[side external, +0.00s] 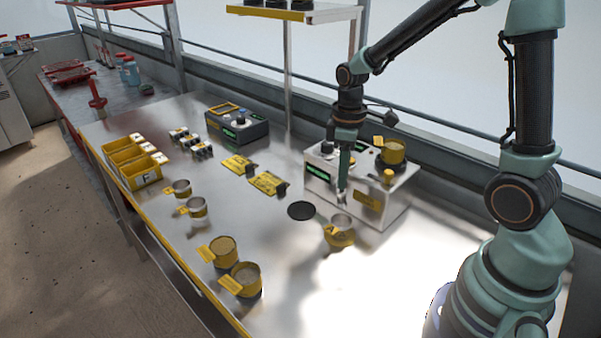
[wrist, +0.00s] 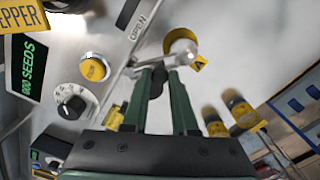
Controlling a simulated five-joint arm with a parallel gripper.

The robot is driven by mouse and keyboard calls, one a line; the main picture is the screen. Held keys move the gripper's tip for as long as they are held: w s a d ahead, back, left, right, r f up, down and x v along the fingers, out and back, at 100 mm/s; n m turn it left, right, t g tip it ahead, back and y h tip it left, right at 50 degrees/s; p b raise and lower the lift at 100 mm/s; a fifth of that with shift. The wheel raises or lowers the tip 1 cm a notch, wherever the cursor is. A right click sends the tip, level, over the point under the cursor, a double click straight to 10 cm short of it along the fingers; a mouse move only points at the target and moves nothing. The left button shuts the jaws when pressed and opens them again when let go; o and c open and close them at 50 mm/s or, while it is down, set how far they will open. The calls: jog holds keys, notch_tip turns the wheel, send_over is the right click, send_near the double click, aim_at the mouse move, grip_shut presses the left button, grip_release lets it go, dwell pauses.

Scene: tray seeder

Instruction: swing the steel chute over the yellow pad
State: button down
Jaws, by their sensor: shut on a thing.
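My gripper (side external: 342,196) is low in front of the seeder box, its fingertips close together. In the wrist view my gripper (wrist: 165,67) is shut on a small part, which I take to be the steel chute; the fingers hide most of it. Whether the chute's mouth is over the pad I cannot tell.
The seeder box (side external: 372,200) with a yellow hopper (side external: 393,151) stands right behind my gripper. A black disc (side external: 301,210) lies left of the cup. Two yellow cups (side external: 222,250) stand at the front edge, and yellow bins (side external: 141,172) at the left. The table's right front is clear.

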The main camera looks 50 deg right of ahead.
jog(key=c, duration=0.7)
grip_release()
jog(key=shift+r, duration=0.15)
notch_tip(320, 180, up, 12)
jog(key=shift+f, duration=0.1)
jog(key=shift+s+a+r+m+t, duration=0.2)
jog(key=shift+s+a+m+t, duration=0.75)
jog(key=shift+s, duration=0.25)
jog(key=shift+s+a+r+m+t, duration=0.15)
jog(key=shift+s+a+m+t, duration=0.8)
jog(key=shift+s, duration=0.25)
jog(key=shift+s+a+r+m+t, duration=0.2)
jog(key=shift+s+a+m+t, duration=0.75)
jog(key=shift+s, duration=0.25)
